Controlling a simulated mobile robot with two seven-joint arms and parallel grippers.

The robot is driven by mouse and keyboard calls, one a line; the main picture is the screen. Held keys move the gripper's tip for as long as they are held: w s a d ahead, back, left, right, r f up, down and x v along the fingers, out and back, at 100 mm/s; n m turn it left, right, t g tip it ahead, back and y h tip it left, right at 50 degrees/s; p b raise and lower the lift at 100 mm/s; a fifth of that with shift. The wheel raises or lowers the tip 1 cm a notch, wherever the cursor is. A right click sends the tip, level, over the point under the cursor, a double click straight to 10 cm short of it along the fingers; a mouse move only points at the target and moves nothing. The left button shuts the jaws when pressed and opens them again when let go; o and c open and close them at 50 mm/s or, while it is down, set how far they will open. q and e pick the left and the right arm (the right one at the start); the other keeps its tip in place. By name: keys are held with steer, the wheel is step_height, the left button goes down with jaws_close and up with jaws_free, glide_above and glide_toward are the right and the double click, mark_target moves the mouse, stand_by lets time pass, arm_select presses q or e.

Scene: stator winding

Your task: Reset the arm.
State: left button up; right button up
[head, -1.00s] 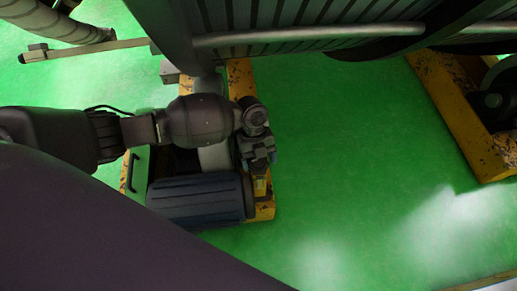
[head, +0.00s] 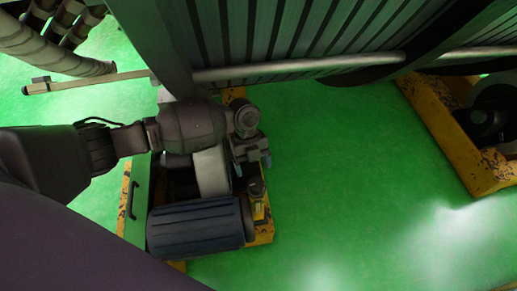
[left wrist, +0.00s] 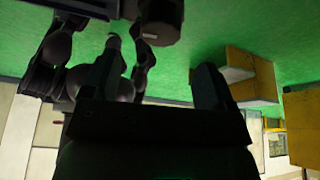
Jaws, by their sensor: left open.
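My left arm (head: 190,125) comes in from the left in the head view, bent over a yellow-framed machine base. My left gripper (head: 253,166) hangs at its end, open, with nothing seen between its fingers. It is above a small dark part with a yellow piece (head: 257,198) and appears apart from it. In the left wrist view the open fingers of this gripper (left wrist: 158,85) stand wide apart with no object between them. My right gripper is not seen.
A dark ribbed motor (head: 197,228) lies below my left arm, on the yellow frame (head: 262,232). A large slatted machine (head: 300,35) fills the top. Another yellow base (head: 460,140) stands right. Green floor (head: 350,170) between them is clear. Yellow boxes (left wrist: 252,80) show in the wrist view.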

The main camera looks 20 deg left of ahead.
arm_select(q)
steer(key=shift+s, duration=0.1)
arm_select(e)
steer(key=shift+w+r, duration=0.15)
arm_select(q)
steer(key=shift+s+d+f, duration=0.1)
steer(key=shift+s+f, duration=0.1)
steer(key=s+d+f+n+t+h+p, duration=0.25)
steer(key=s+n+t, duration=0.35)
steer(key=s+n, duration=0.65)
steer(key=s+a+r+n+t+y+b, duration=0.1)
steer(key=s+a+r+n+t+y, duration=0.2)
steer(key=s+a+n, duration=0.4)
steer(key=s+a+r+n+t+y+b, duration=0.25)
steer(key=s+r+n+t, duration=0.2)
steer(key=s, duration=0.45)
step_height(320, 180, up, 11)
steer(key=a+n+p, duration=0.1)
steer(key=n+p, duration=0.1)
steer(key=p, duration=1.3)
steer(key=shift+a+t, duration=0.2)
steer(key=shift+t, duration=0.15)
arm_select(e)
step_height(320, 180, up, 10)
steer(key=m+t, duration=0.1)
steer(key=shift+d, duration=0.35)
